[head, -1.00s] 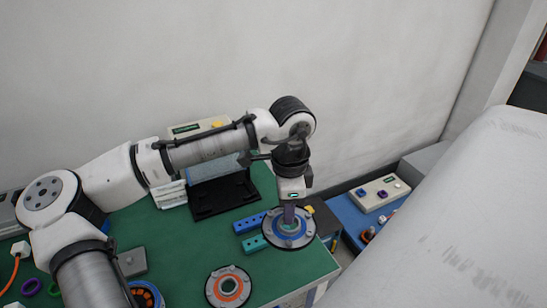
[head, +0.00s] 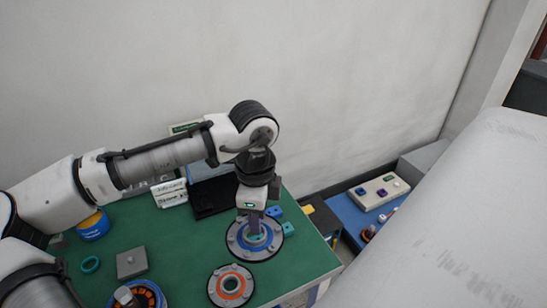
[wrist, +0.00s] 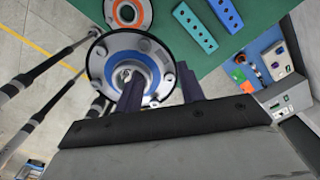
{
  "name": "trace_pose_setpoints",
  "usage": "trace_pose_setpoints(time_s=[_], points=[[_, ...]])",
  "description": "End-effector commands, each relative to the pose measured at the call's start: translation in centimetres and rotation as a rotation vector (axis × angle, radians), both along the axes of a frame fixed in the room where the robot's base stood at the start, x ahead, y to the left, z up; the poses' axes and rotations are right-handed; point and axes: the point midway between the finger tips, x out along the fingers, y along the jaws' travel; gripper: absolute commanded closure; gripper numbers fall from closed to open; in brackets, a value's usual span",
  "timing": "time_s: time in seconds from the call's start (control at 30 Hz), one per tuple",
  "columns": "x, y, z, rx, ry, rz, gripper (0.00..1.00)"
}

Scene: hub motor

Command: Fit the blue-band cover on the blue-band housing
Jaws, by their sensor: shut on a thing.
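My gripper (head: 254,226) is shut on the hub of the blue-band cover (head: 241,250), a round grey flange with a blue ring and bolts round its rim. The cover is held roughly level, and in the wrist view (wrist: 100,65) it is between and beyond my fingers. In the head view it overlaps the right part of the green table; its height above it is hard to judge. A round blue part with a yellow-orange top (head: 92,226) stands at the left, and an orange-wound part with blue on it (head: 150,292) at the lower edge. I cannot tell which is the blue-band housing.
An orange-band cover (head: 230,296) lies just in front of the held cover.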

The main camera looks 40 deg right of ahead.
Motion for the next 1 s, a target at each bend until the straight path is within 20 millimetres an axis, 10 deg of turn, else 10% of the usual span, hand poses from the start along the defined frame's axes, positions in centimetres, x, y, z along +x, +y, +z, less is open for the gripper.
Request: trace_pose_setpoints(time_s=[1.0], points=[[4.7, 11.4, -0.1, 0.0, -0.002, -0.374, 0.91]])
